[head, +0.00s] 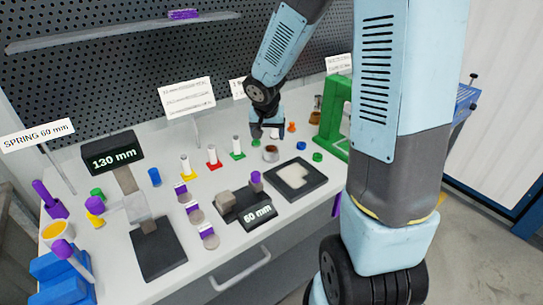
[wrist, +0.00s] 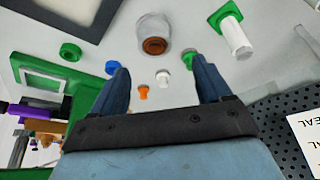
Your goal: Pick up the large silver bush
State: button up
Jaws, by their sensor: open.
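A large silver bush (head: 271,153), a short wide ring with a brown inside, stands upright on the light bench top. In the wrist view it (wrist: 153,28) is at the top middle, beyond my fingertips and apart from them. My gripper (head: 266,134) is over the back of the bench, behind the bush in the head view. In the wrist view my gripper (wrist: 162,72) has its two dark blue fingers spread with nothing held between them. A small white piece (wrist: 162,77) and a small orange piece (wrist: 143,91) show in the gap, below the fingers.
A green-based white post (head: 237,147) stands left of the bush, with a green ring (head: 253,142) between. A blue ring (head: 301,146) and another green ring (head: 317,157) lie to the right. A dark tray (head: 307,191) lies in front; a green frame (head: 335,112) stands right.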

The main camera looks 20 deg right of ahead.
aim_at(271, 147)
jog(key=x, duration=0.4)
jog(key=shift+f, duration=0.1)
jog(key=shift+d+x, duration=0.2)
jog(key=shift+x, duration=0.75)
jog(key=shift+d+x, duration=0.15)
jog(key=shift+x, duration=1.55)
jog(key=c, duration=1)
jog(key=shift+o, duration=0.2)
